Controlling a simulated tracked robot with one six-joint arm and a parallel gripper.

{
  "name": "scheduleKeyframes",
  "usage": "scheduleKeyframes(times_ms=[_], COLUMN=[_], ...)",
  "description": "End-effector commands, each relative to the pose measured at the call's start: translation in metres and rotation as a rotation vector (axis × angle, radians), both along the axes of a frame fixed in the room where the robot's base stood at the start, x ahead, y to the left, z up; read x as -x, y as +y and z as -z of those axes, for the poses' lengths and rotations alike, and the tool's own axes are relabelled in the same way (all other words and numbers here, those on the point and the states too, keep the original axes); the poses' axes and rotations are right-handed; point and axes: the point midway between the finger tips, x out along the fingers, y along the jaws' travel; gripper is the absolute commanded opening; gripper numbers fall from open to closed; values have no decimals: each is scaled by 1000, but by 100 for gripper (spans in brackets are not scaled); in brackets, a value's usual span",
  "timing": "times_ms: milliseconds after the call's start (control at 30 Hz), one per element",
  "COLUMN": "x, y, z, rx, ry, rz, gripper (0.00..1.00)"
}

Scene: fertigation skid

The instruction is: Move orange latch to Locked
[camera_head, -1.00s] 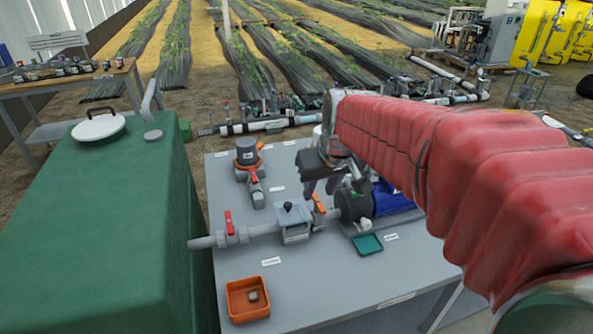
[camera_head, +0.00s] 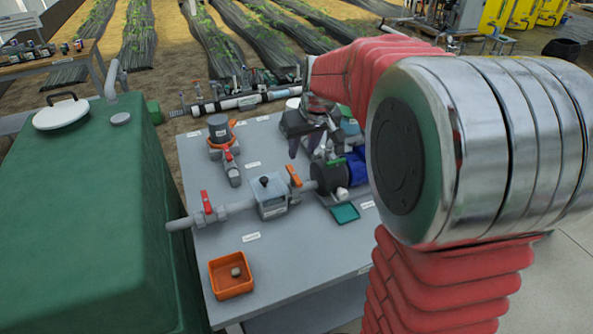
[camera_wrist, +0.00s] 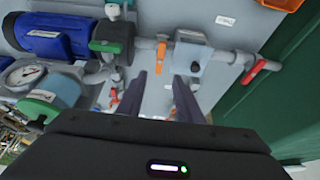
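An orange lever (camera_head: 293,176) stands up from the pipe between the grey box (camera_head: 270,197) and the pump (camera_head: 330,176) in the head view. In the wrist view the orange lever (camera_wrist: 161,51) shows on the pipe, beyond the fingertips. A dark grey canister (camera_head: 218,126) at the back left of the bench has an orange ring (camera_head: 224,139) around its base. I cannot tell which orange part is the latch, and no Locked mark is readable. My gripper (camera_wrist: 162,80) is open and empty, its two fingers apart; in the head view it hangs above the pump area (camera_head: 307,150).
Red-handled valves stand at the left (camera_head: 206,203) and beside the canister (camera_head: 229,157). An orange tray (camera_head: 231,291) holds a small grey piece. A green tank (camera_head: 75,220) borders the grey bench.

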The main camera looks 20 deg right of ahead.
Motion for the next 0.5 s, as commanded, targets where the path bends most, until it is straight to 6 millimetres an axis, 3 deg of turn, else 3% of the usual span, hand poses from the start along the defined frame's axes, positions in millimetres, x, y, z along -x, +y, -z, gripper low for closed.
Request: scheduleKeyframes(times_ms=[500], x=[-25], y=[0], z=[62], rx=[-1], ry=[4], rz=[0], gripper=[33])
